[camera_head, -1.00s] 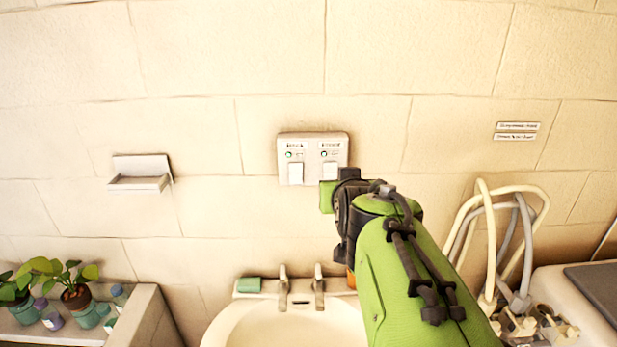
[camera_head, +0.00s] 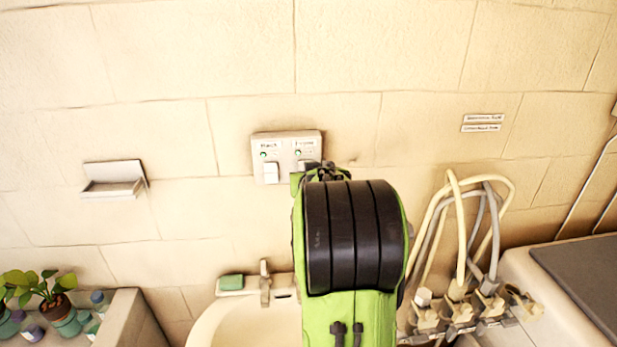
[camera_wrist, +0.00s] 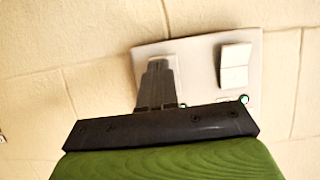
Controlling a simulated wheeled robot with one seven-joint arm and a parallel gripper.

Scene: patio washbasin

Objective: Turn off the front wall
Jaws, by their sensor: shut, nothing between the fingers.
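A pale switch panel (camera_head: 286,141) is on the wall above the basin. Its left rocker (camera_head: 271,173) sits under a label that seems to read "Back". The right rocker (camera_head: 304,163) sits under a blurred label that looks like "Front", and my arm hides its lower part. A small green light shows above each rocker. In the wrist view the panel (camera_wrist: 203,52) appears turned over, with one rocker (camera_wrist: 235,66) in plain sight. My gripper (camera_wrist: 158,66) is shut and empty over the panel's other half, covering the other rocker. Contact cannot be told.
The basin (camera_head: 235,322) with a tap (camera_head: 265,282) and a green soap block (camera_head: 231,282) is below. A soap shelf (camera_head: 113,180) is on the wall to the left. Potted plants (camera_head: 55,302) stand lower left. Looped hoses (camera_head: 460,230) and a counter (camera_head: 525,275) are at right.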

